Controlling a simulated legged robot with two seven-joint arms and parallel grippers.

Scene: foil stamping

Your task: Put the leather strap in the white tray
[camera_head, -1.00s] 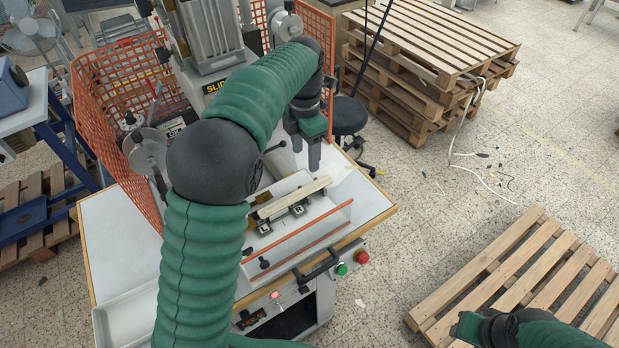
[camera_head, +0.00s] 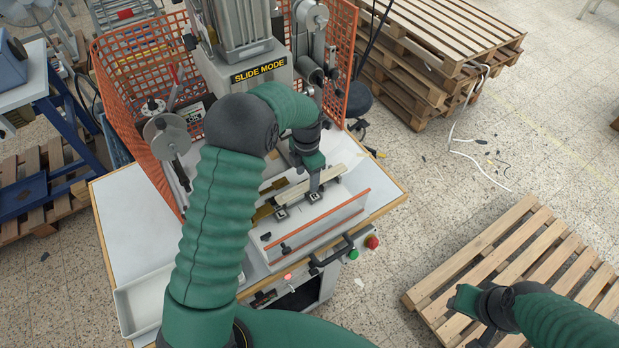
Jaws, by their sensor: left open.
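A pale tan strip that looks like the leather strap (camera_head: 292,192) lies across small dark clamps on the press bed, behind an orange-edged guard. My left gripper (camera_head: 314,193) points down at the strip's right part with open jaws. I cannot tell whether its fingers touch the strip, because the gripper hides part of it. The white tray (camera_head: 122,312) is at the table's front left corner, partly hidden by my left arm; its visible part looks empty. My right gripper (camera_head: 470,312) hangs over the wooden pallet at lower right, away from the strap.
The stamping press (camera_head: 238,70) stands behind the strap, with orange mesh guards (camera_head: 135,65) around it. A black handle (camera_head: 332,254) and green and red buttons (camera_head: 372,242) are at the front. The table's left part (camera_head: 130,220) is clear. Pallets (camera_head: 520,260) lie to the right.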

